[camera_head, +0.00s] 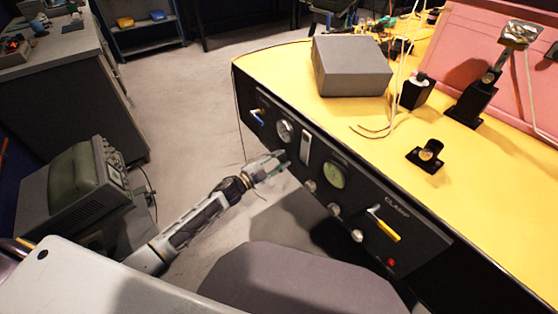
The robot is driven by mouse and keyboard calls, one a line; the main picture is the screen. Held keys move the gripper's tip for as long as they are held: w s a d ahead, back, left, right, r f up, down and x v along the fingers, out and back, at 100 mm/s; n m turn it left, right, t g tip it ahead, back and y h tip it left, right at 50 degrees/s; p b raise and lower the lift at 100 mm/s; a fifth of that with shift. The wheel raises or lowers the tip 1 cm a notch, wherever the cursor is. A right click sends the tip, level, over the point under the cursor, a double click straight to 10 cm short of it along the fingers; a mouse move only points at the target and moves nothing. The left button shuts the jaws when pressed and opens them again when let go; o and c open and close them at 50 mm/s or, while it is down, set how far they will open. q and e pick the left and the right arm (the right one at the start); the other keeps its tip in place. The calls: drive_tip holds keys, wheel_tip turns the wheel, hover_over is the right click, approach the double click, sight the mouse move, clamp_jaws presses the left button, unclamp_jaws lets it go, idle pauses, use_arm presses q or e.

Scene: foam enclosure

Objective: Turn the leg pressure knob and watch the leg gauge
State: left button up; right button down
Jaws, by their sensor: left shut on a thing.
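The black front panel (268,122) of the yellow-topped bench carries a small white round gauge (285,131) and a larger greenish round gauge (333,175). Their labels are too small to read, so I cannot tell which is the leg gauge. My left gripper (275,165) is at the panel, just below the small white gauge and left of the greenish one. It is shut on a small knob that its fingers hide. Other silver knobs (335,209) sit in a row lower on the panel, to the right. My right gripper is out of view.
A yellow-handled lever (384,225) and a red button (391,262) are on the panel's right part, and a blue-handled valve (257,117) is at its left end. A grey box (350,66) stands on the bench. A green-topped instrument (85,185) stands at left. Floor behind my left arm is clear.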

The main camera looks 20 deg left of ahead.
use_arm(q)
drive_tip(key=o, duration=1.1)
drive_tip(key=shift+c, duration=0.2)
drive_tip(key=shift+s, duration=0.1)
drive_tip(key=v, duration=1.1)
drive_tip(key=shift+s+a, duration=0.25)
drive_tip(key=shift+s, duration=0.1)
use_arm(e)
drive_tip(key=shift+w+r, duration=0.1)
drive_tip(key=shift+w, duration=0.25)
use_arm(q)
drive_tip(key=shift+f, duration=0.1)
